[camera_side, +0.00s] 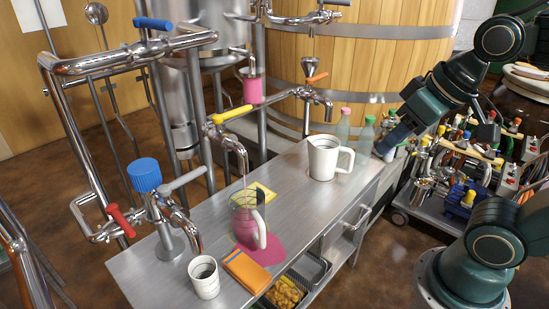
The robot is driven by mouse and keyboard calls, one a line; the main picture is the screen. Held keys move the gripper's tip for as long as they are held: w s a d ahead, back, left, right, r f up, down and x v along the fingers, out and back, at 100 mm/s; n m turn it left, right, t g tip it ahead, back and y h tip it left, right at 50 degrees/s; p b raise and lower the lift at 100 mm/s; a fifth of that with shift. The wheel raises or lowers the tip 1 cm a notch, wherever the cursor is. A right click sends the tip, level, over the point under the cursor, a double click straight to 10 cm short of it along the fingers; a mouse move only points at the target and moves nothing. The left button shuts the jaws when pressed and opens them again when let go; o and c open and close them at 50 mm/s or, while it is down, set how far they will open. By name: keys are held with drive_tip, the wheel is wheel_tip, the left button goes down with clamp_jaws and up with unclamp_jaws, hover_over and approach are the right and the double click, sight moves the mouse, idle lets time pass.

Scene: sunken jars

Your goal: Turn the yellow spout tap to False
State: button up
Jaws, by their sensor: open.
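The yellow spout tap has a yellow lever handle (232,114) on a chrome pipe, above a curved spout (236,146) at the middle left. A thin pink stream falls from the spout into a clear jug (243,218) with a white handle. A pink puddle (270,252) spreads around the jug's foot on the steel bench. My gripper (384,147) is at the right, near the bench's far end, well apart from the yellow handle. It is open, and I see nothing held in it. Its fingertips are small and hard to make out.
A white pitcher (323,160) and bottles (343,125) stand between my gripper and the tap. Orange (316,78), blue (153,24) and red (121,220) handles sit on nearby pipes.

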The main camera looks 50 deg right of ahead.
drive_tip(key=w+r+m, duration=0.4)
drive_tip(key=w, duration=0.6)
drive_tip(key=m, duration=1.4)
approach(241, 108)
wheel_tip(241, 108, down, 2)
drive_tip(key=shift+w+a+f, duration=0.2)
drive_tip(key=shift+w, duration=0.6)
drive_tip(key=shift+f, duration=0.1)
drive_tip(key=shift+h, duration=0.3)
drive_tip(key=shift+x, duration=2.45)
drive_tip(key=shift+f, duration=0.2)
drive_tip(key=shift+x, duration=1.2)
